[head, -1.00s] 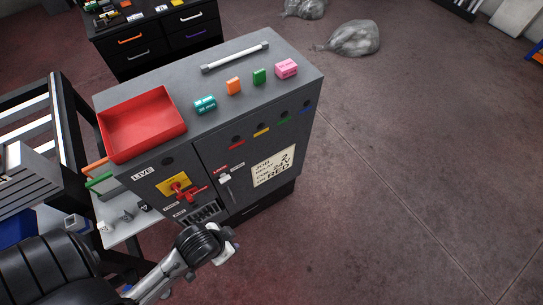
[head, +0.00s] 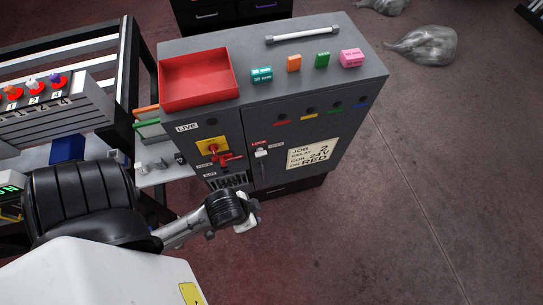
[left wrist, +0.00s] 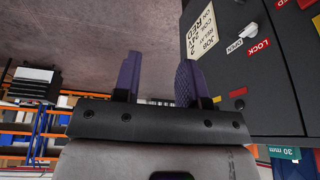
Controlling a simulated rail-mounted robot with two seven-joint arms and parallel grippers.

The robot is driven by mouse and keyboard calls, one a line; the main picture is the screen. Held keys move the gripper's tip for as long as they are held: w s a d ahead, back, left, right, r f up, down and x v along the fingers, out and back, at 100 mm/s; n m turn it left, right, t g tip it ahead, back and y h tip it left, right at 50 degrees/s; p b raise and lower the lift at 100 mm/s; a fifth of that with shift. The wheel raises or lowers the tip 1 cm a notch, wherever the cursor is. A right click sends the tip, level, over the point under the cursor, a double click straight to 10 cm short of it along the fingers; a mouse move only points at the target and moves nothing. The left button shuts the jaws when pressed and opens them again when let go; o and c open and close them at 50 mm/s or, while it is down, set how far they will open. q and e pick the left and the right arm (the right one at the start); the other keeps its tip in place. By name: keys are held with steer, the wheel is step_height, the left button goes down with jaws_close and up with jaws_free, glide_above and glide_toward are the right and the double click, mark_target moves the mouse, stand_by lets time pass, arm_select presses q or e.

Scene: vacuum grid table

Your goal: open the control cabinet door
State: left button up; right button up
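The dark grey control cabinet (head: 262,208) stands in the middle of the head view. Its right-hand door (head: 345,125) looks shut and carries a job note reading RED (head: 313,154). A small pale latch handle (head: 261,153) sits near the door's left edge. In the left wrist view the latch (left wrist: 249,31) lies between the OPEN and LOCK labels. My left gripper (head: 248,222) is in front of the cabinet, below the latch and apart from it. In the left wrist view its two fingers (left wrist: 158,82) are spread with nothing between them. My right gripper is not in view.
A red tray (head: 198,96) and several coloured blocks lie on the cabinet top, with a white-barred handle (head: 302,35) behind. A red switch on a yellow plate (head: 212,147) is left of the door.

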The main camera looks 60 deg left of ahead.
arm_select(q)
steer(key=s+f+b+x, duration=0.1)
steer(key=s+b+x, duration=0.1)
steer(key=b+x, duration=2.05)
steer(key=m+t+y+b, duration=0.5)
steer(key=m+y+b, duration=1.1)
steer(key=m, duration=0.6)
glide_toward(263, 173)
steer(key=b+x, duration=0.1)
steer(key=x, duration=0.9)
steer(key=shift+b, duration=0.4)
steer(key=shift+w+a, duration=0.2)
steer(key=shift+a, duration=0.1)
steer(key=shift+c, duration=0.2)
